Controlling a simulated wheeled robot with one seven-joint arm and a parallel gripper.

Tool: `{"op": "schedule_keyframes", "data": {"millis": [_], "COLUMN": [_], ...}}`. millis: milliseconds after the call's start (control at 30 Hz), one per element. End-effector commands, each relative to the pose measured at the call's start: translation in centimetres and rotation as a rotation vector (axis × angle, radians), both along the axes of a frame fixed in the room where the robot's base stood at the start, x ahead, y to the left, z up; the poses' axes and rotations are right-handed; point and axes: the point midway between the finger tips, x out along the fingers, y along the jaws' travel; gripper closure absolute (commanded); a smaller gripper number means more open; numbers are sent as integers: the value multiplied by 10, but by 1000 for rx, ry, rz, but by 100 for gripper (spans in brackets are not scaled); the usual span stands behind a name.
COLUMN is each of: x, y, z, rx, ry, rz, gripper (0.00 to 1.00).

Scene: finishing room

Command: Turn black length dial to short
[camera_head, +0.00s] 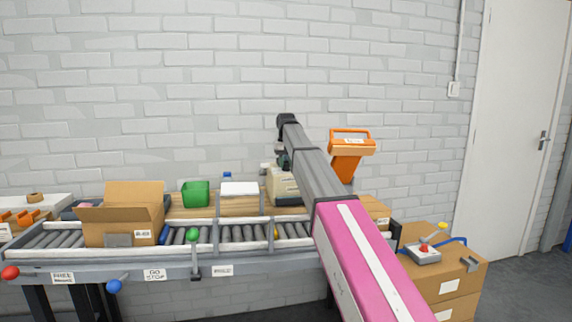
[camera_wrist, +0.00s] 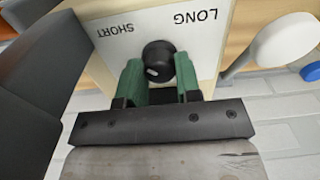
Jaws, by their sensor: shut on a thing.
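The black length dial (camera_wrist: 158,56) shows in the wrist view on a white panel (camera_wrist: 112,48). The word SHORT is printed to its left and LONG to its upper right, both turned over in this view. A small pale mark shows low on the dial's face. My gripper (camera_wrist: 158,68) has its green fingers on either side of the dial and is shut on it. In the head view my gripper (camera_head: 283,159) is small and partly hidden by my arm, in front of the cream machine (camera_head: 284,188). The dial cannot be made out there.
An orange device (camera_head: 350,145) stands right of the machine. Stacked boxes (camera_head: 455,276) hold a small control box (camera_head: 423,254) at right.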

Motion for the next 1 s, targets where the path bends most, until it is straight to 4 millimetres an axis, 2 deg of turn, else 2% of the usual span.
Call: {"op": "schedule_keyframes", "data": {"millis": [333, 367, 400, 433, 767, 1000], "x": [0, 0, 0, 0, 0, 1], "y": [0, 0, 0, 0, 0, 0], "z": [0, 0, 0, 0, 2, 22], "rx": [0, 0, 0, 0, 0, 0], "ry": [0, 0, 0, 0, 0, -2], "rz": [3, 3, 3, 3, 2, 2], "gripper": [92, 62, 49, 43, 43, 43]}}
